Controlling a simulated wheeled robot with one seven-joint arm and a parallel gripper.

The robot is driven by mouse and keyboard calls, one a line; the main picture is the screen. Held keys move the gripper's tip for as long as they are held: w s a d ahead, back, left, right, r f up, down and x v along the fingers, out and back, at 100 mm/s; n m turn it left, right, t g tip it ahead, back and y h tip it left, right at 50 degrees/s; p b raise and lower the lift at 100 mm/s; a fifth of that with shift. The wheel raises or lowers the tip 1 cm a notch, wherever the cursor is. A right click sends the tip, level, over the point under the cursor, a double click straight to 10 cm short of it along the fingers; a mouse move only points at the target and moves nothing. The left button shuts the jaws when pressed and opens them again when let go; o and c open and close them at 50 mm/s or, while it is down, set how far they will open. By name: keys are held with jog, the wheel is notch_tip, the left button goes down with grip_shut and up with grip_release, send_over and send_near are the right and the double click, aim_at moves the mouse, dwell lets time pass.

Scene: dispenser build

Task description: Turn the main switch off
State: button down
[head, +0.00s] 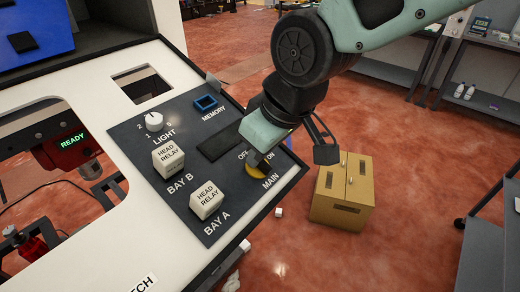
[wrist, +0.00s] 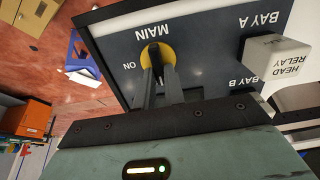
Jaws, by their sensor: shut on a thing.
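The main switch (head: 259,172) is a yellow round knob on the dark control panel, above the label MAIN, with OFF and ON marked near it. It also shows in the wrist view (wrist: 145,58) as a yellow disc, with ON beside it. My gripper (head: 262,160) comes down onto the switch from above. In the wrist view, my gripper's (wrist: 158,62) two dark fingers are close together on the switch's handle. The fingers hide most of the handle, so I cannot tell which mark it points to.
White HEAD RELAY blocks for bay A (head: 207,200) and bay B (head: 168,158) stand left of the switch. A light dial (head: 154,121) and a blue-framed memory slot (head: 206,103) are higher up. A display (head: 72,141) reads READY. A cardboard box (head: 343,195) stands on the floor.

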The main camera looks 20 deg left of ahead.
jog(key=c, duration=1.5)
grip_release()
jog(key=b+v, duration=0.2)
jog(key=v, duration=1.5)
jog(key=shift+s+d+r+b, duration=0.1)
jog(key=shift+r+b, duration=0.1)
jog(key=shift+b, duration=0.15)
